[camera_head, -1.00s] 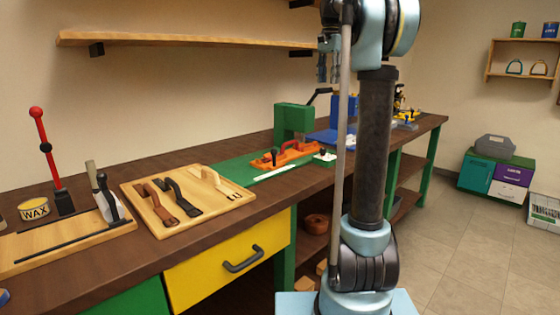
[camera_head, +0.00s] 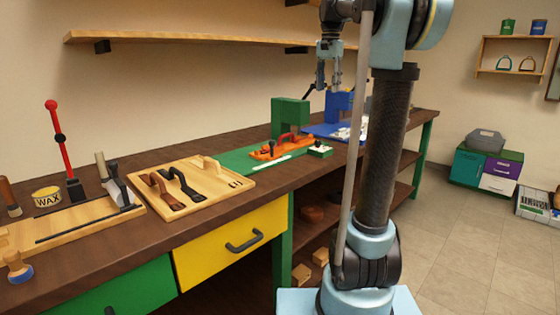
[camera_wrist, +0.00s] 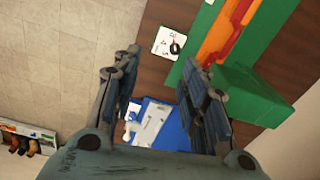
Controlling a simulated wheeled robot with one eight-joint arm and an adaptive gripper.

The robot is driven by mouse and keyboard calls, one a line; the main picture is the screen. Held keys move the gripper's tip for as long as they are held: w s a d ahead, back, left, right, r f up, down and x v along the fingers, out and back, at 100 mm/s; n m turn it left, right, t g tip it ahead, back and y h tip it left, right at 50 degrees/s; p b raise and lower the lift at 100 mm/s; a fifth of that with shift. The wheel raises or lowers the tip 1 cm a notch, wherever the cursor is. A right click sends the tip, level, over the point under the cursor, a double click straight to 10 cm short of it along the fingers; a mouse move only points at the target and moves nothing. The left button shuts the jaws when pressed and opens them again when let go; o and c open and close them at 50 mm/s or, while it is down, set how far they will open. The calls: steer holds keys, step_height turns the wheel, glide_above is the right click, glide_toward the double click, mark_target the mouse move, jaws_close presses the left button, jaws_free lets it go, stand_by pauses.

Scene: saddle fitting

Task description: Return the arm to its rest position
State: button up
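My gripper (camera_head: 329,88) hangs in the air above the back part of the bench, fingers down, near the green block (camera_head: 290,113) and the blue tray (camera_head: 325,131). In the wrist view my gripper (camera_wrist: 162,95) has its two fingers well apart with nothing between them. The blue tray (camera_wrist: 172,141) with grey metal parts shows below and beyond the fingers. The green block (camera_wrist: 265,97) and an orange tool (camera_wrist: 222,38) lie to the right in that view. My arm stands upright in the head view and hides part of the bench's far end.
A red lever (camera_head: 56,135), a wax tin (camera_head: 47,197) and a wooden base are at left. A long shelf (camera_head: 180,38) hangs above.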

steer(key=s+f+n+t, duration=0.1)
steer(key=s+f+n, duration=0.3)
steer(key=s+f, duration=1.3)
steer(key=s+d+f+n, duration=0.1)
steer(key=s+f+n, duration=0.2)
steer(key=s+f, duration=1.3)
step_height(320, 180, down, 7)
steer(key=shift+s+d+r+n+t, duration=0.15)
steer(key=shift+s+r+n+t, duration=0.05)
steer(key=shift+s+n+t, duration=0.2)
steer(key=shift+w+f, duration=0.2)
steer(key=shift+w, duration=0.3)
